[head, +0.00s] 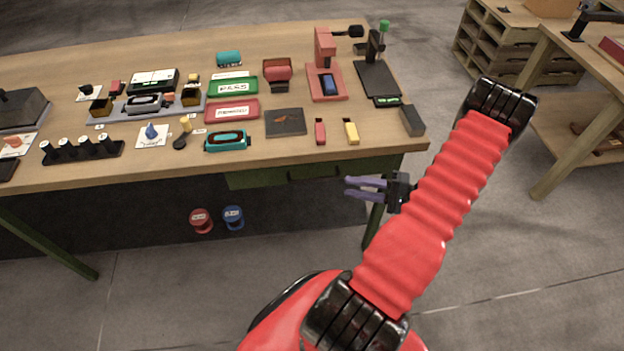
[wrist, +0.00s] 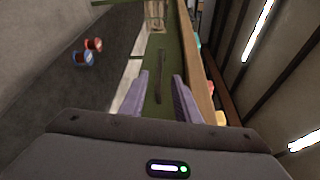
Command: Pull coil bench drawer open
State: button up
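The coil bench drawer (head: 255,180) has a dark green front under the tabletop's front edge and looks shut. Its dark bar handle (head: 313,172) is in the middle of the front, partly in shadow. My gripper (head: 348,187) has purple fingers, spread apart and empty. In the head view it is right of the handle and slightly lower in the picture, pointing left. In the wrist view the handle (wrist: 160,68) lies ahead between the two fingers (wrist: 160,80), with the green front (wrist: 152,98) behind it. I see no contact between fingers and handle.
The bench top (head: 60,180) carries trays, a red press (head: 326,75) and several small parts. A red spool (head: 201,220) and a blue spool (head: 233,217) are below the bench. Another wooden bench (head: 545,110) stands at right. The floor in front is clear.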

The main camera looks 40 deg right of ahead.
aim_at(311, 179)
dwell(0.4)
jog(key=x, duration=1.3)
jog(key=shift+w+a, duration=0.1)
jog(key=shift+w, duration=0.25)
grip_shut()
jog(key=shift+f, duration=0.1)
